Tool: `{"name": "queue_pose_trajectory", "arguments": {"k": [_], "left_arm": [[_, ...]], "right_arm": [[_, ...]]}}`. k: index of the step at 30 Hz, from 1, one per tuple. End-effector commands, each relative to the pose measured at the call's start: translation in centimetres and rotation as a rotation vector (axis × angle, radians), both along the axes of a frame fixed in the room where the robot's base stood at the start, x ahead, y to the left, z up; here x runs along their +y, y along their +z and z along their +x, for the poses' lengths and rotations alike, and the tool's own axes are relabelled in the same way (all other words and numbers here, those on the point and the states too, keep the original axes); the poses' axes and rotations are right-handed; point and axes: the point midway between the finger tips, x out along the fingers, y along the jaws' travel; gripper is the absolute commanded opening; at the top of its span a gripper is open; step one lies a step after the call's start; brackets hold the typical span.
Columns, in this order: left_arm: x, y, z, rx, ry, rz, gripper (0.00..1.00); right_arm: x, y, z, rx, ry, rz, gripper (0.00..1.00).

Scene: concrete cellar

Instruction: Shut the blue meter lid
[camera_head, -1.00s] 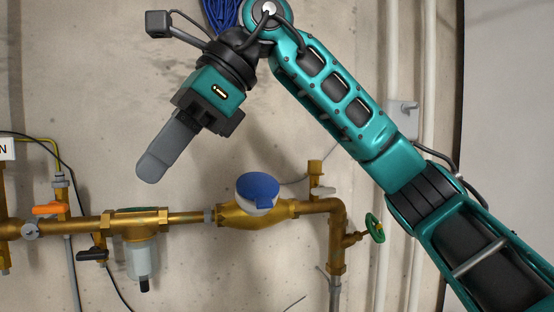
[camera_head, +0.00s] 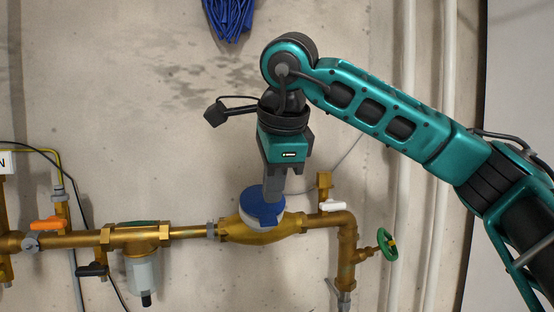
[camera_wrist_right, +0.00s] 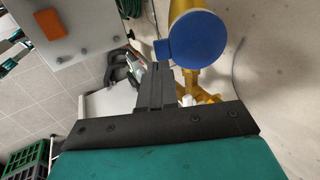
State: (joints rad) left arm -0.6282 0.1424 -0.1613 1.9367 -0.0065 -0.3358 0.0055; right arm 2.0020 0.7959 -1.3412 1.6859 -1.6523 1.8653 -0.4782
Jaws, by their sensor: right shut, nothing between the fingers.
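The blue meter lid (camera_head: 260,211) is a round disc on the white-bodied water meter in the brass pipe. A white rim shows below it; I cannot tell how far the lid stands open. My right gripper (camera_head: 272,198) points down with its fingers shut and empty. Its tips overlap the lid's upper right part in the head view; I cannot tell if they touch. In the right wrist view the lid (camera_wrist_right: 197,40) shows as a full blue disc, right of the shut fingers (camera_wrist_right: 158,68). My left gripper is not in view.
The brass pipe (camera_head: 185,232) runs along the concrete wall. A filter with a clear bowl (camera_head: 142,272) and an orange-handled valve (camera_head: 47,224) are left of the meter. A small white-handled valve (camera_head: 332,206) and a green handwheel (camera_head: 388,245) are on the right.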

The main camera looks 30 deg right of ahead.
Motion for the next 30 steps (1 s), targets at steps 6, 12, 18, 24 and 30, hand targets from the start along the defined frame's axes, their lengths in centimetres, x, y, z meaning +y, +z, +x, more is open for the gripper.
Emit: {"name": "queue_pose_trajectory", "arguments": {"k": [6,12,18,24,30], "left_arm": [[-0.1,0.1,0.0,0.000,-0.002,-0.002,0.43],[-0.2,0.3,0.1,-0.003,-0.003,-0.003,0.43],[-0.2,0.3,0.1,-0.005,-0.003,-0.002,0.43],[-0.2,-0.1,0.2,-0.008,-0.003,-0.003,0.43],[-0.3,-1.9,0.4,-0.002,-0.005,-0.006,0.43]], "right_arm": [[-0.4,-3.1,1.5,0.002,-0.001,0.001,0.00],[-0.5,-4.1,2.1,-0.001,0.000,0.001,0.00],[-0.6,-4.2,2.1,-0.001,0.000,0.001,0.00],[-0.6,-4.5,2.2,-0.008,0.000,-0.001,0.00],[-0.6,-5.7,2.5,-0.069,0.001,-0.017,0.00]]}}
